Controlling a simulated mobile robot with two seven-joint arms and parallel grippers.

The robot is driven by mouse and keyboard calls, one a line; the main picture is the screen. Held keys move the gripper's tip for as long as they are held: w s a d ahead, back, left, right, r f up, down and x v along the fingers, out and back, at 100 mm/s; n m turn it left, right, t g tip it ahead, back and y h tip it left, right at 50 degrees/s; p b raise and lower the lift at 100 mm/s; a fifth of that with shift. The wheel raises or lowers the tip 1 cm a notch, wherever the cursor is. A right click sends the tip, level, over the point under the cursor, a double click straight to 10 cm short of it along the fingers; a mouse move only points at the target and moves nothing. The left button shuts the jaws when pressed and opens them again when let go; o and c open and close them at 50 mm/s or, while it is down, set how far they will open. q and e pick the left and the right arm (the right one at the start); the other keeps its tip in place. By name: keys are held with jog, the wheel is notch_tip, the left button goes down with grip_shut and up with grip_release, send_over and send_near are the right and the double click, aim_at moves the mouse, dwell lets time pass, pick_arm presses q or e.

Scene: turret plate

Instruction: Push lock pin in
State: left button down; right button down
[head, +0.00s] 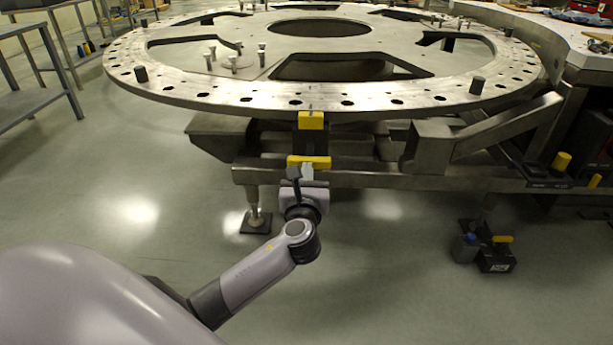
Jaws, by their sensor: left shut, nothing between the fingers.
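The large round metal turret plate (250,97) lies flat on a heavy frame, with a ring of holes near its rim. A yellow block (311,120) sits at the plate's front edge. Below it is a dark part and a lower yellow bar (309,162). I cannot tell which of these is the lock pin. My left gripper (306,174) is shut and empty, just below the lower yellow bar. I cannot tell whether it touches the bar. My right gripper is not in view.
Several pegs stand on the plate, one at its left rim (140,75). A metal leg (257,212) with a foot stands near my arm. A dark box with a yellow top (497,260) is on the floor at right. The left floor is clear up to a metal rack.

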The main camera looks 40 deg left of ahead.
pick_arm(q)
jog(key=x, duration=0.3)
jog(key=shift+w+a, duration=0.15)
jog(key=shift+w, duration=0.1)
jog(key=shift+r, duration=0.2)
jog(key=shift+a, duration=0.1)
jog(key=shift+r, duration=0.1)
jog(key=p+v, duration=0.1)
jog(key=v, duration=0.6)
jog(key=shift+s+f, duration=0.2)
jog(key=shift+f, duration=0.05)
